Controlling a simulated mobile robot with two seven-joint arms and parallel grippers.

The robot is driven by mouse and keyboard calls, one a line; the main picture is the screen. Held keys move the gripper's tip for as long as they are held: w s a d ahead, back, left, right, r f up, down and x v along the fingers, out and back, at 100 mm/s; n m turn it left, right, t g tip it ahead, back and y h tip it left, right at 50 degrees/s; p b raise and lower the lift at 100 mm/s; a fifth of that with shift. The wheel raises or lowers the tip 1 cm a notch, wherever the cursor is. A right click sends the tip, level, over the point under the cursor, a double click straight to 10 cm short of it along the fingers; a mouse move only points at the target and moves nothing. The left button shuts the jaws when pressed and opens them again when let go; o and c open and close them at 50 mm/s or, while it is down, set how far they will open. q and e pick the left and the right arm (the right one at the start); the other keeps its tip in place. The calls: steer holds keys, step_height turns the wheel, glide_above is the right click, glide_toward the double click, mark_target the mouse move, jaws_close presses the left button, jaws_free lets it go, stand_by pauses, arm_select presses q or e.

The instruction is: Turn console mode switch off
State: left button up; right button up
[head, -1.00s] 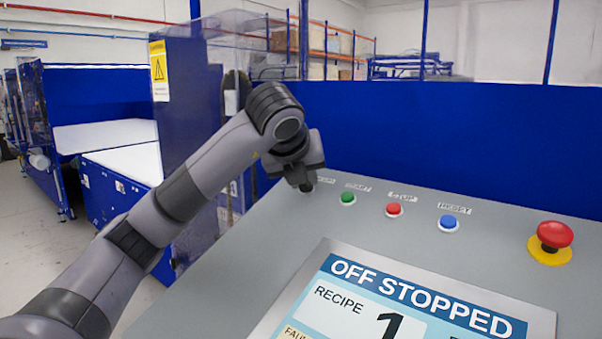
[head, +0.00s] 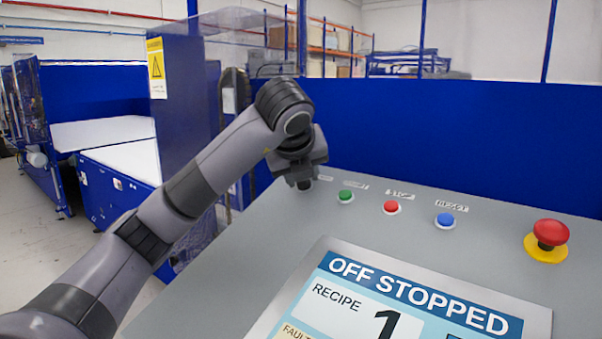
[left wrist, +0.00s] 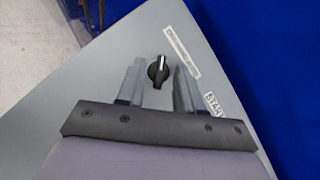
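The console mode switch (left wrist: 158,70) is a black rotary knob with a light pointer line, seen in the left wrist view on the grey console panel (left wrist: 75,110). My left gripper (left wrist: 160,80) is open, with one finger on each side of the knob and a gap to each. In the head view my left gripper (head: 304,183) points down at the panel's far left corner and hides the switch. The console screen (head: 400,300) reads OFF STOPPED. My right gripper is not in view.
Right of my gripper are a green button (head: 346,196), a red button (head: 391,207), a blue button (head: 444,220) and a red emergency stop (head: 549,236) on a yellow base. A blue wall (head: 430,140) stands behind the panel.

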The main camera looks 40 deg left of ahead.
arm_select(q)
steer(key=shift+s+r, duration=0.1)
steer(key=shift+s+d+r, duration=0.15)
steer(key=shift+d+r, duration=0.05)
steer(key=p+v, duration=0.1)
steer(key=v, duration=0.3)
steer(key=shift+s+r, duration=0.15)
steer(key=shift+r, duration=0.15)
steer(key=shift+p+v, duration=0.65)
steer(key=shift+v, duration=0.25)
steer(key=shift+d+f, duration=0.1)
steer(key=shift+f, duration=0.05)
